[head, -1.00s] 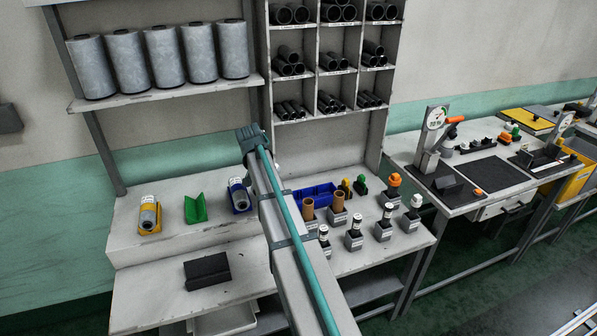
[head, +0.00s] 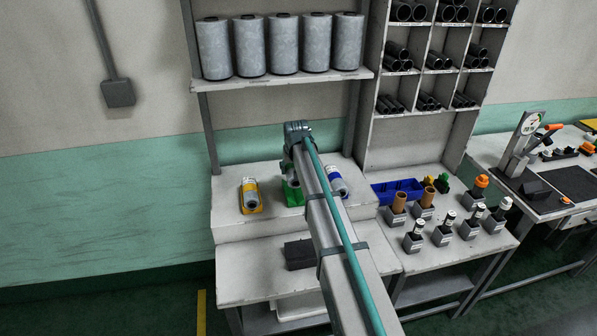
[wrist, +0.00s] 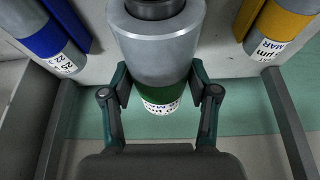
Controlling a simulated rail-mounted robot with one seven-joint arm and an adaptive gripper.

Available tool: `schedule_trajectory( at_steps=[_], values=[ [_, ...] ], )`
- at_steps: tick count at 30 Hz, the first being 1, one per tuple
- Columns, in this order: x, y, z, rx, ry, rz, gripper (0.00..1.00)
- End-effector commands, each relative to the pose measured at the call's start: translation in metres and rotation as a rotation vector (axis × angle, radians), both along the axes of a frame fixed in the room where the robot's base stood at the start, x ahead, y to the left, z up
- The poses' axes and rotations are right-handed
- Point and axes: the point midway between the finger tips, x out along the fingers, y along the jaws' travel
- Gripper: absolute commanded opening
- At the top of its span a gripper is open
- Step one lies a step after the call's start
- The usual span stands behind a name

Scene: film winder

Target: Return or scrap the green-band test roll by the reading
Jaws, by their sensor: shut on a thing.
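The green-band test roll (wrist: 158,45) is a grey cylinder with a dark core, a green band and a white label in the wrist view. My gripper (wrist: 160,88) is shut on it around the green band. In the head view a bit of grey roll shows at the green cradle (head: 293,197), mostly hidden by my arm. I cannot tell whether the roll rests in the cradle or hangs just above it.
A roll in a yellow cradle (head: 251,208) stands to the left and one in a blue cradle (head: 345,190) to the right, both close by. A black block (head: 298,254) sits on the lower bench. Several large rolls (head: 284,45) stand on the shelf above.

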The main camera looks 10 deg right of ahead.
Motion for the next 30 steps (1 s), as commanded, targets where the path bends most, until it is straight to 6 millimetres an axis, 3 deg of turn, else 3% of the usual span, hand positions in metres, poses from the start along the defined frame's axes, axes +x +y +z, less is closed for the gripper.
schedule_trajectory(
  at_steps=[18,30],
  values=[
    [0.001,0.000,0.000,-0.004,0.000,0.050,0.12],
    [0.001,0.000,-0.033,-0.003,0.001,0.050,0.12]
  ],
)
